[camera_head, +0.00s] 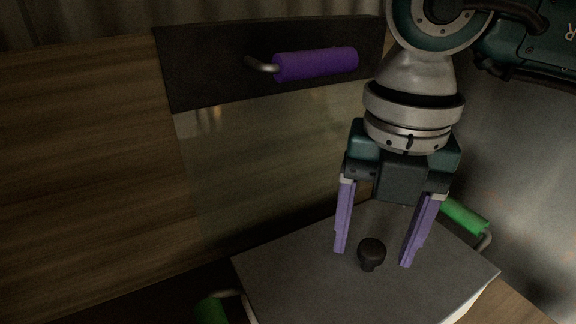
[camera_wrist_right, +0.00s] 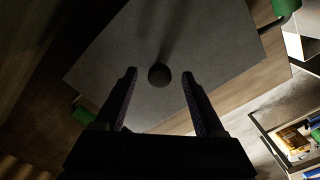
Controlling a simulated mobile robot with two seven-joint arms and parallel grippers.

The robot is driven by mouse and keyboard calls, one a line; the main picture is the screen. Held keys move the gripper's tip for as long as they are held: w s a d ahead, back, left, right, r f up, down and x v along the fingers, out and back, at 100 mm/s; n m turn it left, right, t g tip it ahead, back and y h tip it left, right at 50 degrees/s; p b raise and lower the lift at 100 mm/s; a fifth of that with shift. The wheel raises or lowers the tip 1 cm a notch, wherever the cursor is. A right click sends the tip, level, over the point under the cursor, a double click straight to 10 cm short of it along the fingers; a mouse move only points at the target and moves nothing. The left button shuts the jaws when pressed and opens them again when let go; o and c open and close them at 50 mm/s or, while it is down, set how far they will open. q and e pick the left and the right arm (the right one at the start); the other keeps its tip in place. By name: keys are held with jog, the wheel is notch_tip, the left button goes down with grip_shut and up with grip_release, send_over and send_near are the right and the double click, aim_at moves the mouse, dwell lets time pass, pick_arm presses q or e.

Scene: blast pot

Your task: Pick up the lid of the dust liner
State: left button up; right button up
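The lid (camera_head: 310,270) is a flat grey square plate with a dark round knob (camera_head: 371,251) near its middle. It covers the box below, so the liner's inside is hidden. My right gripper (camera_head: 373,257) comes down from above with its two purple fingers spread, one on each side of the knob. The fingers look apart from the knob. In the right wrist view the knob (camera_wrist_right: 159,75) lies between the fingertips, over the grey lid (camera_wrist_right: 215,40). My left gripper is not in view.
Green handles stand beside the lid at right (camera_head: 464,216) and lower left (camera_head: 211,311). Behind is a wooden panel with a clear pane and a purple handle (camera_head: 316,64). A tray of small items (camera_wrist_right: 295,140) lies at the right wrist view's edge.

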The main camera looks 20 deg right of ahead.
grip_shut()
dwell(0.3)
dwell(1.0)
